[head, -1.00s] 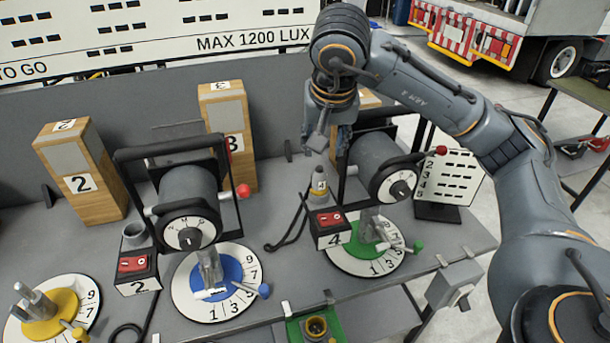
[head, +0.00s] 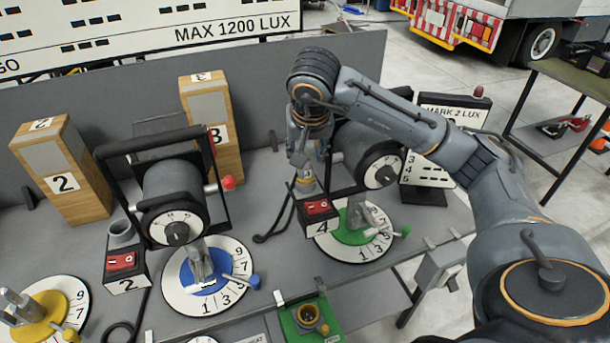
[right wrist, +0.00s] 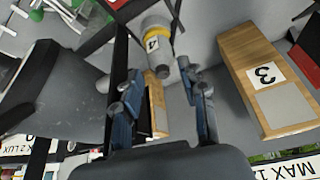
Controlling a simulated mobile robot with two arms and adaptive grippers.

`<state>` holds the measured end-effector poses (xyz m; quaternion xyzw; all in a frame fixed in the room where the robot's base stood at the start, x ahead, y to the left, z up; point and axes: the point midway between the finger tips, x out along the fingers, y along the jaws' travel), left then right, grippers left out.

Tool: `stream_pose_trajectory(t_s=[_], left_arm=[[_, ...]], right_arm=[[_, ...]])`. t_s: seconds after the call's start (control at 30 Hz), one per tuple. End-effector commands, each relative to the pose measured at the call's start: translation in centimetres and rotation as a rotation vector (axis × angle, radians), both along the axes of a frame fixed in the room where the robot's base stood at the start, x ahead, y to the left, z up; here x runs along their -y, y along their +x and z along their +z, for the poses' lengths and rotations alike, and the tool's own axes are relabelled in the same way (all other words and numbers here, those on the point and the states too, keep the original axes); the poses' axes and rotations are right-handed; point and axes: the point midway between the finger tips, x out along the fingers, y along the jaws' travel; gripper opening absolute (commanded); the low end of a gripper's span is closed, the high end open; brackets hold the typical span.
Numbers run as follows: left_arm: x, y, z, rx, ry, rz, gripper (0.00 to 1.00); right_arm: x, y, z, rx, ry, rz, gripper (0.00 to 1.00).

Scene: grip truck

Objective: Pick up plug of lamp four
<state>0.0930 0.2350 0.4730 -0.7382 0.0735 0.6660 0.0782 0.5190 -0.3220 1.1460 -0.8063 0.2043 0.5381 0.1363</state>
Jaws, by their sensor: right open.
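The plug of lamp four (head: 307,184) is a grey piece with a yellow band and a label 4. It stands upright at the back of the red-switched box 4 (head: 321,228). In the right wrist view the plug (right wrist: 154,42) lies just beyond the fingertips, its grey end near the gap between them. My right gripper (head: 305,160) is open and empty, pointing down just above the plug; it also shows in the right wrist view (right wrist: 160,78). Lamp four (head: 358,150), a grey cylinder with a dial, is partly hidden behind my right arm. My left gripper is out of view.
Wooden block 3 (head: 208,120) stands left of the gripper; it also shows in the right wrist view (right wrist: 262,72). Lamp two (head: 172,190) and wooden block 2 (head: 66,185) are farther left. A black cable (head: 275,225) runs beside box 4. A green-based socket (head: 307,315) is in front.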

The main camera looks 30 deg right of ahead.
Motion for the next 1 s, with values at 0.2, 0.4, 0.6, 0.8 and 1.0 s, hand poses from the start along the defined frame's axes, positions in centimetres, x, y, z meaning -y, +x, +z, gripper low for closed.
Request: stream_pose_trajectory(t_s=[0.2,0.4,0.6,0.8,1.0], left_arm=[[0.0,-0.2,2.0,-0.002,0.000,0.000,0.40],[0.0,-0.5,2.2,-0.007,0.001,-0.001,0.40],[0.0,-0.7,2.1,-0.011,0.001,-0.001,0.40],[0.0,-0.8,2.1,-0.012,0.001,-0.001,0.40],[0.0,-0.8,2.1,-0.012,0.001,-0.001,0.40]], right_arm=[[0.2,0.8,-2.8,-0.007,0.002,-0.001,0.42],[0.5,1.4,-4.3,-0.001,0.000,0.001,0.42],[0.5,1.4,-4.4,0.000,0.000,0.001,0.40],[0.5,1.4,-4.3,-0.001,0.000,0.001,0.00],[0.4,1.4,-4.4,-0.002,0.001,0.001,0.00]])
